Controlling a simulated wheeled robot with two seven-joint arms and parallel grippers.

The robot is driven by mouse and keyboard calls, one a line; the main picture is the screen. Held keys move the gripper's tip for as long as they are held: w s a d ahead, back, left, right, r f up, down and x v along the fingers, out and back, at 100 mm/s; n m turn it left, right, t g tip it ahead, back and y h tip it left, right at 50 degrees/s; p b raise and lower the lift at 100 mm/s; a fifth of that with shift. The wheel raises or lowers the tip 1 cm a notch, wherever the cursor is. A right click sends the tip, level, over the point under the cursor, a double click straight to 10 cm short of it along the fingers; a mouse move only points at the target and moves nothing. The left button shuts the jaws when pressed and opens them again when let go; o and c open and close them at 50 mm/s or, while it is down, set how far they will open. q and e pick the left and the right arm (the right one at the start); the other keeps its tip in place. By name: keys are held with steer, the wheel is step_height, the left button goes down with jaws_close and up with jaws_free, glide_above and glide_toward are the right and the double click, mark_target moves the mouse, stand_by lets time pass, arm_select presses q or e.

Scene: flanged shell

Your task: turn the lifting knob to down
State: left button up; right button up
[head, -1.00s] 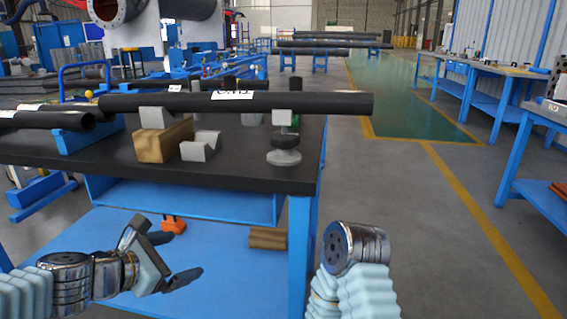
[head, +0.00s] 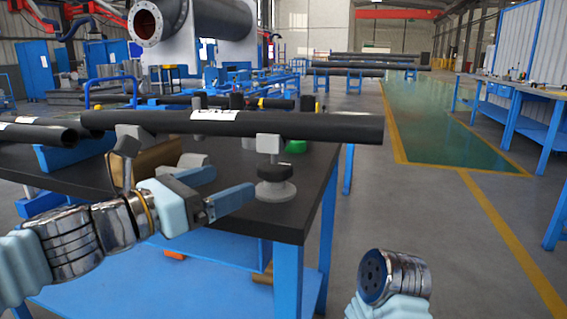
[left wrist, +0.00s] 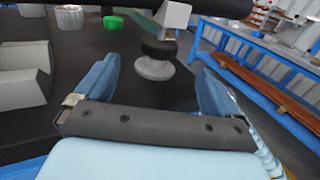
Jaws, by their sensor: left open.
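The lifting knob (head: 275,172) is a dark round collar on a small stand. The stand has a grey round base (head: 276,191) on the black table top and a light grey head (head: 268,143) under a long dark pipe (head: 310,125). In the left wrist view the dark knob (left wrist: 158,47) sits above its grey base (left wrist: 155,69), ahead of and between the finger directions. My left gripper (head: 232,182) is open and empty, with blue-grey fingers, to the left of and nearer than the stand. Its fingers (left wrist: 157,72) do not touch the knob. My right gripper is out of view.
A grey V-shaped block (head: 198,161) and a brown block (head: 158,158) stand left of the knob. A green object (head: 296,146) lies behind it. The table's right edge is close to the stand, with open floor beyond.

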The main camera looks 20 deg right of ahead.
mark_target(274, 163)
arm_select(q)
steer(key=x, duration=1.2)
steer(key=shift+w+d+f, duration=0.1)
steer(key=shift+w+f, duration=0.05)
steer(key=shift+c, duration=0.4)
